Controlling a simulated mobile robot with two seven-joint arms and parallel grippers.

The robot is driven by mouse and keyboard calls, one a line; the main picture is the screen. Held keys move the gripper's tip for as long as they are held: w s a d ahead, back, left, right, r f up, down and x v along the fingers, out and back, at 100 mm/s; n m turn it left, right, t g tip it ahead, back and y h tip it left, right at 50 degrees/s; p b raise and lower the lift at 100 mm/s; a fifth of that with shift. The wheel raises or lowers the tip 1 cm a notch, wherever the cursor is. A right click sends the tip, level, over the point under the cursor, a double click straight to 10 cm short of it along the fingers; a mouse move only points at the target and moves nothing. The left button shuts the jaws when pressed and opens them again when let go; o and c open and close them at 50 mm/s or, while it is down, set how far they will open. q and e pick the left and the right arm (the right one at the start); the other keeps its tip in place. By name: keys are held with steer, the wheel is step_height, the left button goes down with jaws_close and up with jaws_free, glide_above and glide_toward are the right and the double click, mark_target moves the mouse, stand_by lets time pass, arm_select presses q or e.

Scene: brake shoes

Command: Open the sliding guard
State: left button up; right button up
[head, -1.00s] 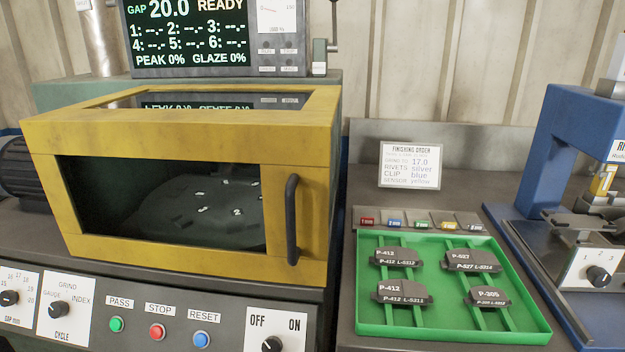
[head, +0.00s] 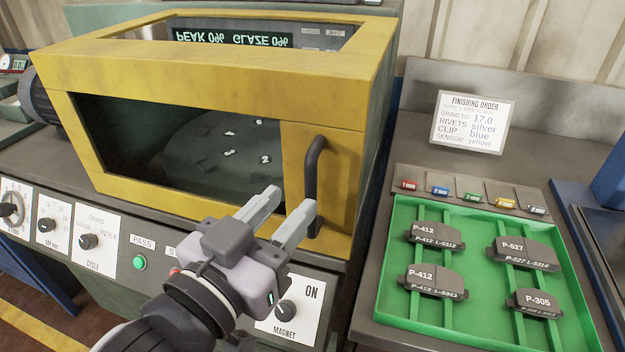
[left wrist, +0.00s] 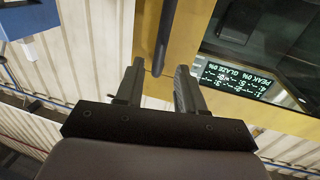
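The sliding guard (head: 225,82) is a yellow frame with a window on its front and top, and it covers the dark round grinder table (head: 225,150). A black vertical handle (head: 313,180) stands on its right front; it also shows in the left wrist view (left wrist: 165,35). My left gripper (head: 284,204) is open and empty, with its fingertips close to the lower part of the handle. In the left wrist view the handle lies ahead between the two fingers (left wrist: 160,75). I cannot tell whether they touch it. My right gripper is not in view.
A control panel with knobs and a green button (head: 139,263) runs below the guard. A green tray (head: 385,290) with several brake shoes is to the right. An order card (head: 472,122) stands behind it, with small coloured bins between.

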mark_target(308, 184)
arm_select(q)
steer(key=shift+w+d+f+b, duration=0.2)
steer(key=shift+w+d+b, duration=0.15)
steer(key=shift+w+b, duration=0.4)
steer(key=shift+x, duration=2.45)
steer(key=shift+d+r, duration=0.1)
steer(key=shift+r, duration=0.1)
jaws_close()
